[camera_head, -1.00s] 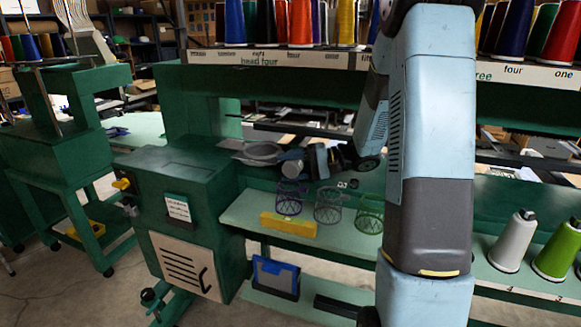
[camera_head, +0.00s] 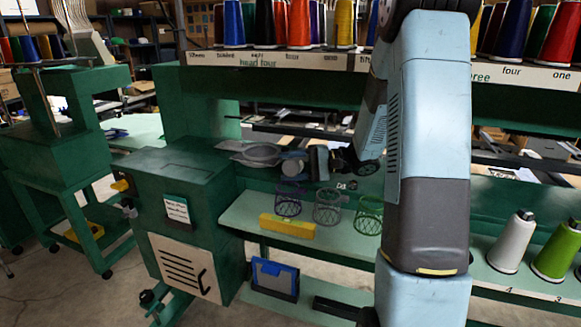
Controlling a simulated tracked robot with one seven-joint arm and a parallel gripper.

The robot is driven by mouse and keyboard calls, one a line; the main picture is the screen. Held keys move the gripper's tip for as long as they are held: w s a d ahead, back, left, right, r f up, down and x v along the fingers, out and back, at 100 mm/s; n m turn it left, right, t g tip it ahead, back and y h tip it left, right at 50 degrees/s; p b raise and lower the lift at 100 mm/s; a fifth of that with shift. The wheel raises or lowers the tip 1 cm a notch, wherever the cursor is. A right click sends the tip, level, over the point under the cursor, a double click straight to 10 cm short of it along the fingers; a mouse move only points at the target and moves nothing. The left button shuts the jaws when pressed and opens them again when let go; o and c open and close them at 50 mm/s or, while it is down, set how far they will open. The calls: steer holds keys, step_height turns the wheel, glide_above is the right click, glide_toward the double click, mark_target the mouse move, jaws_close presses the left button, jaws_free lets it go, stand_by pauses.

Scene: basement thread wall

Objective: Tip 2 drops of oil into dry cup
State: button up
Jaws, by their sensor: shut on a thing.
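My gripper (camera_head: 309,165) is small and far off in the view, above the pale green shelf at the middle. It is shut on a small grey, round-ended thing (camera_head: 292,168), held over the purple wire-mesh cup. I cannot tell whether this is the oil container, or whether any drop shows. Three mesh cups stand on the shelf: a purple one (camera_head: 288,206), a grey one (camera_head: 327,207) and a green one (camera_head: 368,216). The held thing and gripper partly cover the purple cup's top. The cups' insides are too small to read, so I cannot tell which is dry.
A yellow box (camera_head: 287,226) lies on the shelf (camera_head: 243,214) before the cups. A grey oval piece (camera_head: 255,154) lies left of my gripper. A blue-fronted case (camera_head: 275,276) sits below. White (camera_head: 512,243) and green (camera_head: 560,250) thread cones stand right. My arm hides the middle right.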

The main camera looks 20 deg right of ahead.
stand_by(0.5)
steer(key=n+h, duration=0.1)
steer(key=n, duration=0.1)
steer(key=n+h, duration=0.1)
steer(key=n, duration=0.1)
steer(key=shift+w+d+f+t, duration=0.1)
steer(key=shift+f+t, duration=0.2)
steer(key=shift+f, duration=0.1)
steer(key=s+a+r+n+t+h, duration=0.1)
steer(key=s+a+r+n+h, duration=0.1)
steer(key=s, duration=0.4)
steer(key=shift+s+a+r+n+t, duration=0.25)
steer(key=shift+a+r+n+t, duration=0.25)
steer(key=shift+a+n, duration=0.7)
steer(key=shift+a, duration=0.15)
